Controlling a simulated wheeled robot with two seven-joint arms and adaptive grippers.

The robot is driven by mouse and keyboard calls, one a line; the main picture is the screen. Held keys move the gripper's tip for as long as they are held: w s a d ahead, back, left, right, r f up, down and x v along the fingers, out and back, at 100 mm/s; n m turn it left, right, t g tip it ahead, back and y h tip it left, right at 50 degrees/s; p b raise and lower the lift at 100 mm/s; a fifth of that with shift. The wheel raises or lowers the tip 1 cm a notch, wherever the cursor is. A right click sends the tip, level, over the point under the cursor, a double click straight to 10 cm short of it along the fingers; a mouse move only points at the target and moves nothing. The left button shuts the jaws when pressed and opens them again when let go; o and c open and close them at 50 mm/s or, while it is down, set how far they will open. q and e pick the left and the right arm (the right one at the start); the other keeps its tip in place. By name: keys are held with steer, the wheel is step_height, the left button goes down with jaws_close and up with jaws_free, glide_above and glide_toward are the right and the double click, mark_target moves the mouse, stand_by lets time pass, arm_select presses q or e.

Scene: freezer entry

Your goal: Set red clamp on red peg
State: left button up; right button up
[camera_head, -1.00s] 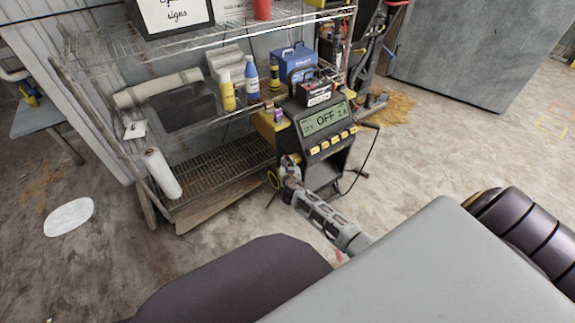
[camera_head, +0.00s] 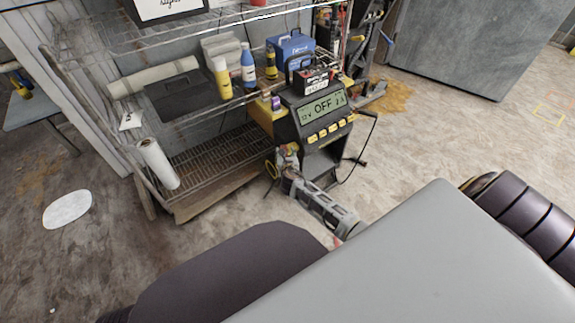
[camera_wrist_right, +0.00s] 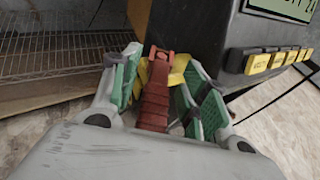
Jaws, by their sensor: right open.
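The red clamp (camera_wrist_right: 154,100) shows in the right wrist view, its jaw end pointing away and its handle toward me. It is between the green-padded fingers of my right gripper (camera_wrist_right: 161,60), which is open around it. A yellow piece (camera_wrist_right: 178,72) is just behind and right of the clamp. In the head view my right gripper (camera_head: 287,158) is at the lower left side of the black charger (camera_head: 320,125), whose display reads OFF. A battery (camera_head: 314,80) stands on top of the charger. I cannot make out the red peg. My left gripper is not in view.
A wire shelf (camera_head: 228,152) stands left of the charger, with a yellow bottle (camera_head: 222,80), a blue bottle (camera_head: 249,68) and a white roll (camera_head: 158,164). A black cable (camera_head: 367,145) loops on the charger's right. The floor to the right is clear.

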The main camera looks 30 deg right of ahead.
steer(key=v, duration=1.1)
stand_by(0.3)
stand_by(1.1)
